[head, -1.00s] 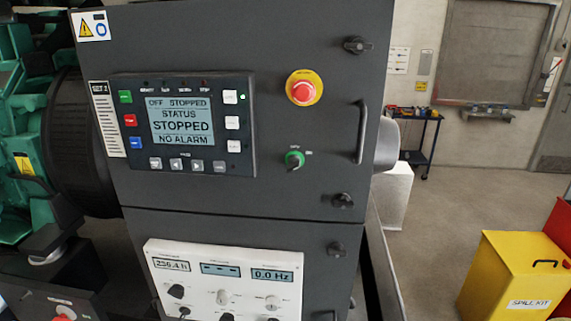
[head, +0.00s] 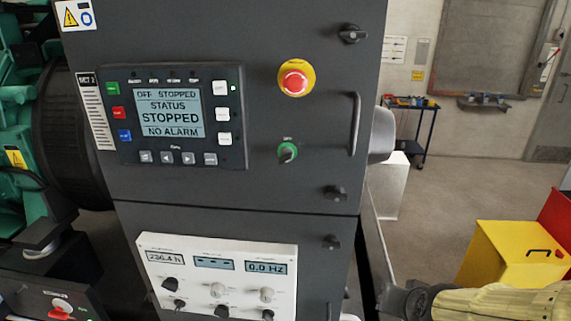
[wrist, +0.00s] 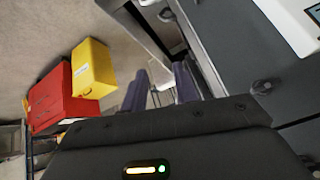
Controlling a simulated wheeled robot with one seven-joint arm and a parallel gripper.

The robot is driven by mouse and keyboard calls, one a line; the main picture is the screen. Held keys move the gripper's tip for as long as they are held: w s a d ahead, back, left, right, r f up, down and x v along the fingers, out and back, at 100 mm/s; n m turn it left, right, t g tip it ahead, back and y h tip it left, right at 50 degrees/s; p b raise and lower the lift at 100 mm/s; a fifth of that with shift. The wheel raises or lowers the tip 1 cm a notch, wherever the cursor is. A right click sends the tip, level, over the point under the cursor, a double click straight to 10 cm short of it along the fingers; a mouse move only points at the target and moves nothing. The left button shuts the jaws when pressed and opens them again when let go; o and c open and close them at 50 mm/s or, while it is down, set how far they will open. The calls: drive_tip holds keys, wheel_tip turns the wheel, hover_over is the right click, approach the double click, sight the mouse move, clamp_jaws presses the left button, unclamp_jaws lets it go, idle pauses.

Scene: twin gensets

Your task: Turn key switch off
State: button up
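The key switch (head: 287,152) is a small green round switch with a dark key or handle in it. It is on the dark cabinet door, below the red emergency stop button (head: 296,79). Its small labels and exact turn position are too blurred to tell. The controller screen (head: 169,114) reads OFF, STOPPED and NO ALARM. In the wrist view my gripper (wrist: 160,90) has two dark fingers with a gap between them and nothing held. The key switch does not show there. In the head view only part of my arm shows at the bottom right, well away from the switch.
The door handle (head: 355,124) and black latches (head: 352,34) stick out right of the switch. A white meter panel (head: 216,277) sits below. A yellow spill kit box (head: 505,250) stands at right, also in the wrist view (wrist: 92,68). Floor between is clear.

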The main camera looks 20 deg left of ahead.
drive_tip(key=a+r+t+y, duration=0.35)
drive_tip(key=a+r, duration=0.55)
drive_tip(key=a, duration=0.3)
drive_tip(key=m+t+y, duration=0.2)
drive_tip(key=m+t, duration=0.3)
approach(285, 162)
wheel_tip(285, 162, down, 5)
drive_tip(key=s, duration=0.2)
drive_tip(key=s+d+r+m+t+h, duration=0.1)
drive_tip(key=s+r+m+h, duration=0.1)
drive_tip(key=s, duration=0.5)
wheel_tip(285, 162, up, 2)
drive_tip(key=shift+r+m+t+p, duration=0.15)
drive_tip(key=shift+m+t+p, duration=0.25)
drive_tip(key=shift+m, duration=0.4)
drive_tip(key=shift+w+d, duration=0.1)
drive_tip(key=p+x, duration=0.6)
drive_tip(key=x, duration=1.1)
drive_tip(key=shift+w, duration=0.25)
drive_tip(key=shift+f, duration=0.2)
drive_tip(key=shift+c, duration=0.4)
